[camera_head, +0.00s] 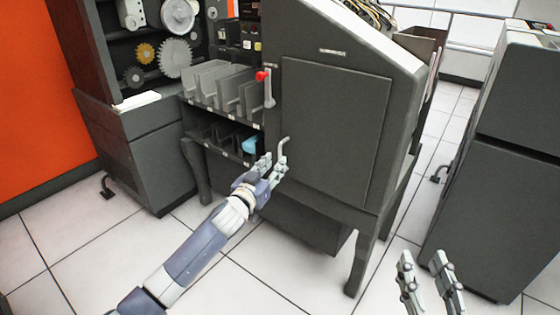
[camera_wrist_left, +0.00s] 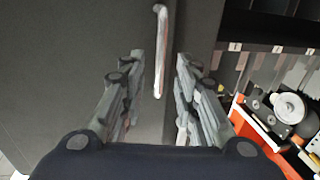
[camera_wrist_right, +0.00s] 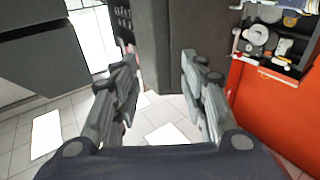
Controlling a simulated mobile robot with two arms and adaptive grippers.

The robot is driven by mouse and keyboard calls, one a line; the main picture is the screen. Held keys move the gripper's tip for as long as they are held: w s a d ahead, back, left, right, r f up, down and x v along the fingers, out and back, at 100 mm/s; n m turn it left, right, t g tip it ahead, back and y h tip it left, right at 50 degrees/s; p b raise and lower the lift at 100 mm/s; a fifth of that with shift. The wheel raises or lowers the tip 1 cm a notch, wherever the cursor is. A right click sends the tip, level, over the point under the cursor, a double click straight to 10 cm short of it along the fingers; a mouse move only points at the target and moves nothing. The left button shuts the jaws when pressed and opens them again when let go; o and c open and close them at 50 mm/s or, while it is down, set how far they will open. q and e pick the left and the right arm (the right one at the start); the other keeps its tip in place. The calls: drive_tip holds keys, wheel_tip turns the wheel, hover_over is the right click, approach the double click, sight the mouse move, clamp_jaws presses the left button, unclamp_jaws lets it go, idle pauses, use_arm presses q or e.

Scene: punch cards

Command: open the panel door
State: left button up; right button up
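The panel door (camera_head: 332,125) is a dark grey rectangle on the side of the punch card machine, and it looks shut. Its pale curved handle (camera_head: 283,150) is at the door's left edge. My left gripper (camera_head: 272,168) is at the handle's lower end. In the left wrist view the handle (camera_wrist_left: 160,50) stands ahead of and between the fingers of my open left gripper (camera_wrist_left: 158,70), with gaps on both sides. My right gripper (camera_head: 424,262) is open and empty over the floor at lower right. It also shows open in the right wrist view (camera_wrist_right: 160,65).
A red-knobbed lever (camera_head: 266,85) sticks out above the handle, beside card racks (camera_head: 222,88). A dark cabinet (camera_head: 510,160) stands at right. An orange wall (camera_head: 35,110) is at left. Tiled floor (camera_head: 240,290) is free in front.

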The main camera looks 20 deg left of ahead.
sight(280, 157)
use_arm(q)
drive_tip(key=w, duration=0.3)
drive_tip(key=w+b, duration=0.1)
drive_tip(key=shift+w+d, duration=0.15)
drive_tip(key=shift+d, duration=0.2)
drive_tip(key=shift+w, duration=0.3)
use_arm(e)
wheel_tip(280, 157, up, 7)
drive_tip(key=s+t+y, duration=0.1)
drive_tip(key=t, duration=0.3)
drive_tip(key=shift+s+a, duration=0.25)
drive_tip(key=shift+s, duration=0.15)
use_arm(q)
drive_tip(key=shift+c, duration=0.5)
clamp_jaws()
